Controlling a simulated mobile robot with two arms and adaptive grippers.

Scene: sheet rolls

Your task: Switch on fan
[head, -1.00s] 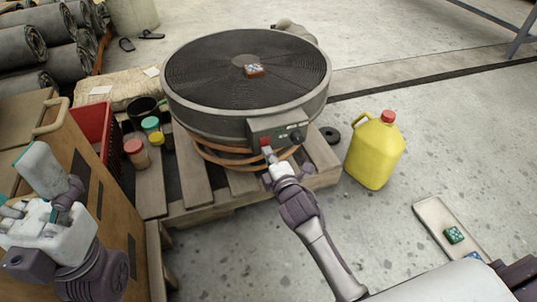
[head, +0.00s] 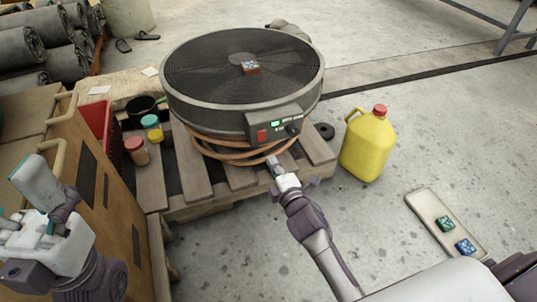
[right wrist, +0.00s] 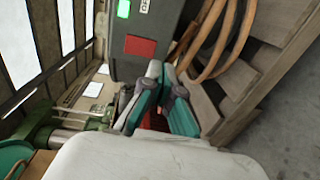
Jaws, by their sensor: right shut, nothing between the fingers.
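The fan (head: 205,72) is a large round dark drum with a mesh top, lying flat on a wooden pallet. Its grey control box (head: 288,121) faces me, with a red switch (head: 262,135), a bright green light (head: 275,124) and a dark knob (head: 293,129). The right wrist view shows the red switch (right wrist: 140,46) and the lit green light (right wrist: 124,9) close up. My right gripper (head: 272,160) is shut and empty, just below the control box and apart from the switch. My left gripper (head: 42,185) is at the left by a wooden cabinet; its jaw state is unclear.
An orange hose (head: 235,154) is coiled under the fan. A yellow jug (head: 367,146) stands right of the pallet (head: 192,170). Small jars (head: 137,151) and a red bin (head: 96,122) are at left. A tray (head: 425,207) with two small blocks lies on open floor.

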